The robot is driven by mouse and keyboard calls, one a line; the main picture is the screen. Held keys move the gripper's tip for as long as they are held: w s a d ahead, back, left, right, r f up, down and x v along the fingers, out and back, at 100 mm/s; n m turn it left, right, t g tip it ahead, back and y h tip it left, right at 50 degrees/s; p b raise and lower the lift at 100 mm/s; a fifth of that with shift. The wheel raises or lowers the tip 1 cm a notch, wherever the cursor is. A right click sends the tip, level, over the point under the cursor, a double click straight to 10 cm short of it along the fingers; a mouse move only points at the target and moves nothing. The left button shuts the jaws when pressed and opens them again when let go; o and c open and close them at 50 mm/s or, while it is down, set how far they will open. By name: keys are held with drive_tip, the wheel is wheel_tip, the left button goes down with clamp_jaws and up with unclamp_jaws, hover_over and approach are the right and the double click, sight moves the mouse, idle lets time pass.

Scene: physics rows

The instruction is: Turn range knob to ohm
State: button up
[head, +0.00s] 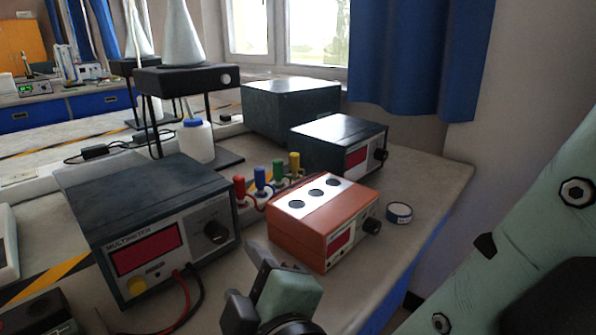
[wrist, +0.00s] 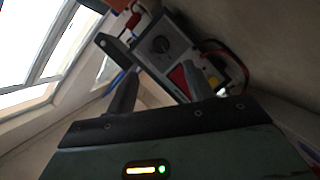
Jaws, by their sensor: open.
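The multimeter (head: 150,225) is a dark box with a light front, standing on the bench at left. Its front has a red display (head: 146,251), a black range knob (head: 215,231) and a yellow knob (head: 137,286). In the wrist view the range knob (wrist: 160,45) shows beyond the fingers, with the red display (wrist: 179,81) below it. My gripper (head: 246,281) is to the right of and in front of the multimeter. In the wrist view my gripper (wrist: 161,78) has its fingers apart with nothing between them, clear of the knob. The dial markings are too small to read.
Red and black leads (head: 188,292) hang from the multimeter front. An orange box (head: 318,230) with its own knob stands right of my gripper. Coloured posts (head: 260,181) stand between the boxes. A dark meter (head: 335,140) and a roll of tape (head: 399,212) are farther right.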

sight(223, 237)
drive_tip(key=b+x, duration=0.1)
drive_tip(key=x, duration=1.1)
drive_tip(key=shift+f, duration=0.1)
drive_tip(key=c, duration=1)
